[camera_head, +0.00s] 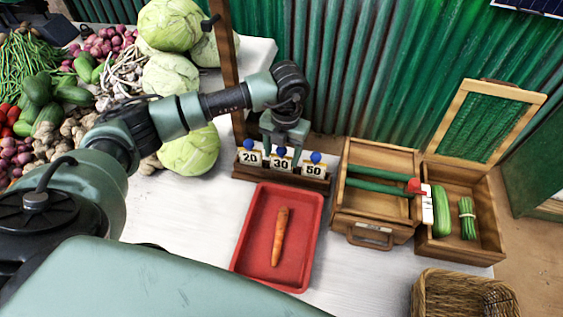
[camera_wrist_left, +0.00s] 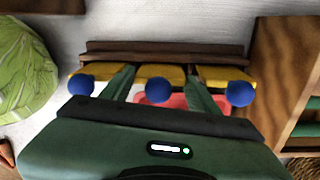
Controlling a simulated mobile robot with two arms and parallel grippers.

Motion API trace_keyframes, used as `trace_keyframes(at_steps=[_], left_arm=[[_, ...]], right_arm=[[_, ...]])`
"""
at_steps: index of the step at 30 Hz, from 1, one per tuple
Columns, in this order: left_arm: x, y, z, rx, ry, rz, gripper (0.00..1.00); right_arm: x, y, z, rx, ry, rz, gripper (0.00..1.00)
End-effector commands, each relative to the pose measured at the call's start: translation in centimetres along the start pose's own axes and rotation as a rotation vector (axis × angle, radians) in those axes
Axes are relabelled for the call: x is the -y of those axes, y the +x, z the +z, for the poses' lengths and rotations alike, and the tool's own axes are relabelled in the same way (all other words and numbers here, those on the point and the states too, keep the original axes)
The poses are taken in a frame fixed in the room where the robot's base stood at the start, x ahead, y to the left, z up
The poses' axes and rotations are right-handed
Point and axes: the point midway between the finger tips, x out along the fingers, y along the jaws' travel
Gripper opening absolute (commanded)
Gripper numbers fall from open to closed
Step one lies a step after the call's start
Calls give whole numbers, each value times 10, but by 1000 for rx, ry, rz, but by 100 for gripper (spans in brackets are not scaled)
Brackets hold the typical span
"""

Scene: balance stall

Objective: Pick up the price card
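Three price cards stand in a wooden rack (camera_head: 245,174): "20" (camera_head: 250,158), "30" (camera_head: 281,164) and "50" (camera_head: 313,170), each with a blue knob on top. My left gripper (camera_head: 281,152) is over the rack at the middle "30" card, pointing down. In the left wrist view its two green fingers (camera_wrist_left: 160,85) are spread, one on each side of the middle blue knob (camera_wrist_left: 157,90). I cannot tell whether they touch the card. The outer blue knobs lie outside the fingers. My right gripper is not in view.
A red tray (camera_head: 250,245) with a carrot (camera_head: 280,235) lies in front of the rack. To the right are a wooden box (camera_head: 375,215) with green bars and a crate (camera_head: 460,248) with a cucumber and green bundle. A wicker basket (camera_head: 440,290) stands in front; vegetables fill the left.

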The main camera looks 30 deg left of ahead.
Motion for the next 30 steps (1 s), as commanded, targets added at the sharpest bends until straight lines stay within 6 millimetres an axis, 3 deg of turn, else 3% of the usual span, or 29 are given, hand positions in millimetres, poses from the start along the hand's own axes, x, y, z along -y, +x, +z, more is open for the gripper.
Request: trace_keyframes(at_steps=[8,14,20,30], left_arm=[[0,-1,0,1,0,-1,22],[0,-14,1,2,0,-1,22],[-2,-49,2,6,1,-2,22],[-8,-141,2,7,-1,-2,22]], right_arm=[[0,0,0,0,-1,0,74],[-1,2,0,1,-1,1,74],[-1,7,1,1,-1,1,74],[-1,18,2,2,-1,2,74]])
